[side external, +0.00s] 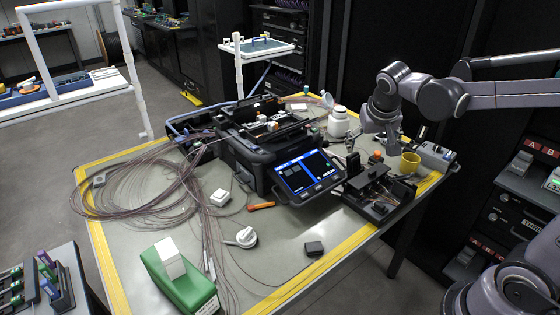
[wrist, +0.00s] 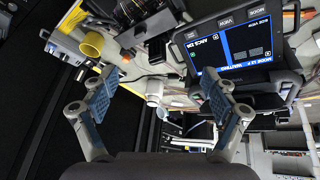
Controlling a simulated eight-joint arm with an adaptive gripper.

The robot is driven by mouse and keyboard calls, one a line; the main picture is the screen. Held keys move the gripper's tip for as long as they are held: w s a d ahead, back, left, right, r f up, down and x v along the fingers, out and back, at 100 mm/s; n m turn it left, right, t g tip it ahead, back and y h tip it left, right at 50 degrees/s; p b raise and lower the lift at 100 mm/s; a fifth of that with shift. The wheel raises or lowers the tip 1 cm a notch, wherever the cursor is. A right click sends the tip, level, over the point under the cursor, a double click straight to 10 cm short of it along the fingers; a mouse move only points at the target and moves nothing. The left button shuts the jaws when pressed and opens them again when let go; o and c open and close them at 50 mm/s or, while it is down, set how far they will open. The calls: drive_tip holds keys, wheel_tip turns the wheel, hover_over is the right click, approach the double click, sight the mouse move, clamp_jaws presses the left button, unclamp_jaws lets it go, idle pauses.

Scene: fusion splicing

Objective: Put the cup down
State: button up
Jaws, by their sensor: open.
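The yellow cup (side external: 410,162) stands upright near the right edge of the table, beside a grey box with buttons. It also shows in the wrist view (wrist: 91,44), up and left of my fingers and apart from them. My gripper (wrist: 160,97) is open, with its two padded fingers wide apart and nothing held between them. In the side view my gripper (side external: 372,142) hangs to the left of the cup, above the back right part of the table.
A black fixture (side external: 378,190) sits in front of the cup. The grey button box (side external: 435,155) is at the cup's right. Coiled fibre covers the table's left.

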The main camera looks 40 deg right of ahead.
drive_tip(key=w+d+f+m+g+h, duration=0.2)
drive_tip(key=w+d+f+m, duration=0.15)
drive_tip(key=d, duration=0.25)
drive_tip(key=w+d+f+m+g+h, duration=0.1)
drive_tip(key=w+d+f+m+g, duration=0.15)
drive_tip(key=d+m, duration=0.3)
drive_tip(key=w+d+f+m+g+h, duration=0.2)
drive_tip(key=w+d+f+m+g, duration=0.1)
drive_tip(key=d, duration=0.4)
drive_tip(key=m+g+h, duration=0.1)
drive_tip(key=m+g, duration=0.2)
drive_tip(key=m, duration=0.2)
approach(409, 164)
drive_tip(key=shift+w+d, duration=0.65)
drive_tip(key=shift+d, duration=0.2)
drive_tip(key=shift+s+d+f+m, duration=0.3)
drive_tip(key=shift+d+f+m, duration=0.1)
drive_tip(key=shift+m, duration=0.1)
drive_tip(key=x, duration=1)
drive_tip(key=shift+w+d+r, duration=0.15)
drive_tip(key=shift+d, duration=0.1)
drive_tip(key=c, duration=1.5)
